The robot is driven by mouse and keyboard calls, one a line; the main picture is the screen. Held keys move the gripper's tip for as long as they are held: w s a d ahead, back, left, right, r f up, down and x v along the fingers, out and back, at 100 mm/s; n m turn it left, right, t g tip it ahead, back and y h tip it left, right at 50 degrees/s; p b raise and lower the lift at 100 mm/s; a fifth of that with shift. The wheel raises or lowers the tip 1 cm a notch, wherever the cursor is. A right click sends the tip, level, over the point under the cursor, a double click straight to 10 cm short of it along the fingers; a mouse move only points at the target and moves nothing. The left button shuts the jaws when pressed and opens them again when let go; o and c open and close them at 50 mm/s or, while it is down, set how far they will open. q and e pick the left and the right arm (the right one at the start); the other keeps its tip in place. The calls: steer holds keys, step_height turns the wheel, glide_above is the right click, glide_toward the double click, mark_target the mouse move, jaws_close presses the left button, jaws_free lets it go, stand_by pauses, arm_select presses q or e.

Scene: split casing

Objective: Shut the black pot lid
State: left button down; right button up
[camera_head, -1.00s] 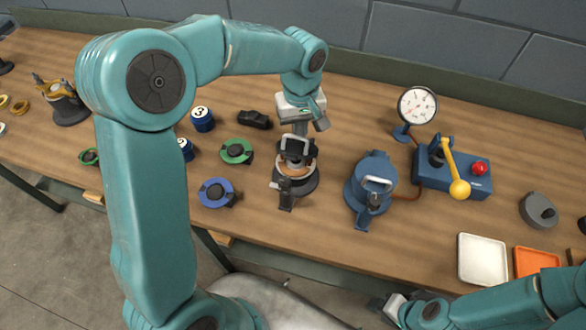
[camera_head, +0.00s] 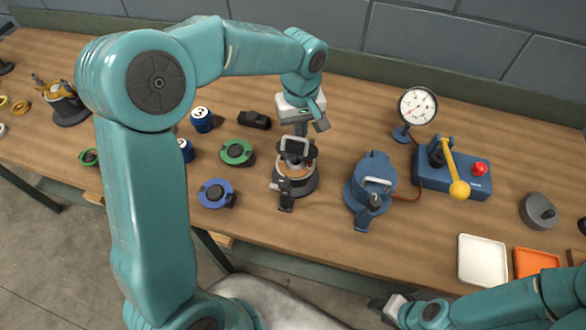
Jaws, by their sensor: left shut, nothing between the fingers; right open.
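The black pot (camera_head: 291,187) stands on the wooden bench near the middle. Its dark lid (camera_head: 294,156) with a pale loop handle (camera_head: 294,145) is raised at the back, and a copper-coloured inner edge shows below it. A latch arm sticks out at the pot's front. My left gripper (camera_head: 302,127) is shut and empty, pointing down just behind the lid's upper edge; I cannot tell whether it touches the lid. My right gripper (camera_head: 391,308) is open, low in front of the bench, far from the pot.
A blue pot (camera_head: 359,192) stands to the right, by a blue box (camera_head: 470,186) with a yellow lever and a gauge (camera_head: 417,105). Blue (camera_head: 217,193) and green (camera_head: 237,152) round parts lie left. A white tray (camera_head: 482,260) and an orange tray (camera_head: 535,262) are at front right.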

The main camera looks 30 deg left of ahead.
arm_select(q)
steer(key=shift+w+f, duration=0.1)
steer(key=shift+f, duration=0.1)
stand_by(0.5)
steer(key=shift+f+b, duration=1.7)
steer(key=shift+f, duration=0.15)
step_height(320, 180, up, 7)
steer(key=p, duration=0.5)
steer(key=shift+r+p, duration=0.2)
steer(key=shift+p, duration=0.1)
steer(key=shift+f, duration=0.1)
